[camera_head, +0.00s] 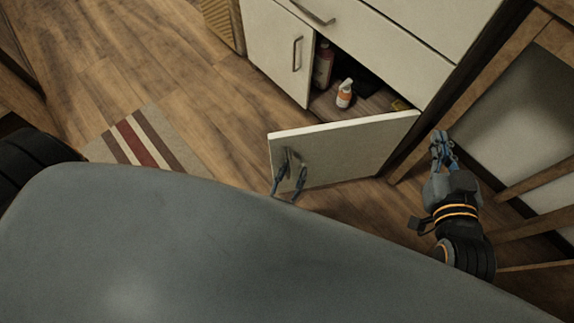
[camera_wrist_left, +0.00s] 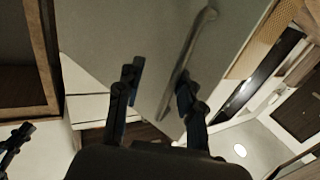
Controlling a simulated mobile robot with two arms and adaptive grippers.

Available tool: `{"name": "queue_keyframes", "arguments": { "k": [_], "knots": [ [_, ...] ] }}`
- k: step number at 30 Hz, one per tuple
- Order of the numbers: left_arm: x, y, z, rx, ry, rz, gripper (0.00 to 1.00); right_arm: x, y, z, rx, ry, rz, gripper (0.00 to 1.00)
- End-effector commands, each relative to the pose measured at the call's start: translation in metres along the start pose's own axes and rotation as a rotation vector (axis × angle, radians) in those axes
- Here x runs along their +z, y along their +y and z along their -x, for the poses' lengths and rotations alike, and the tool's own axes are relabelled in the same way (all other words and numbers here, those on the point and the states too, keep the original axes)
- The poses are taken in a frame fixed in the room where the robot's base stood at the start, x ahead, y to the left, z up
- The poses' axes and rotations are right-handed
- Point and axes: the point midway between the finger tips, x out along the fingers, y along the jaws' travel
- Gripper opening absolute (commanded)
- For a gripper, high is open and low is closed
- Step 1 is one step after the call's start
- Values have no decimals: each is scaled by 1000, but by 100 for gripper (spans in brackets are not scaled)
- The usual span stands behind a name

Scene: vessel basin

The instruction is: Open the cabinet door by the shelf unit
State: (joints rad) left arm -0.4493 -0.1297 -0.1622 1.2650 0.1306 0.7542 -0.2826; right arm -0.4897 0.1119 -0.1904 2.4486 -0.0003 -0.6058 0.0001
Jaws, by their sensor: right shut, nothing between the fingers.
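The white cabinet door (camera_head: 350,148) by the wooden-framed unit stands swung well out from the cabinet (camera_head: 385,45), and its inside is exposed. My left gripper (camera_head: 288,185) is at the door's outer face, by its free end, with its fingers apart. In the left wrist view the bar handle (camera_wrist_left: 192,55) runs down between the spread fingers of my left gripper (camera_wrist_left: 158,95); I cannot tell whether they touch it. My right gripper (camera_head: 441,145) is shut and empty beside the hinge side of the door, next to the wooden frame.
An orange-and-white bottle (camera_head: 344,93) and a dark red bottle (camera_head: 323,64) stand inside the cabinet. The neighbouring door (camera_head: 279,50) is closed. A wooden-framed unit (camera_head: 490,170) crowds the right side. A striped rug (camera_head: 150,142) lies on open floor at left.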

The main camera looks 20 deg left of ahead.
Motion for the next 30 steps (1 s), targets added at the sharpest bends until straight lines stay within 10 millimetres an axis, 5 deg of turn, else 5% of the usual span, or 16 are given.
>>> {"name": "queue_keyframes", "arguments": {
  "k": [17,30],
  "knots": [
    [-1,-2,7,-2,3,-1,32,-1,-1,0,-2,3,0,0],
    [0,0,92,0,1,0,32,-1,0,0,-1,2,0,0]
  ]
}}
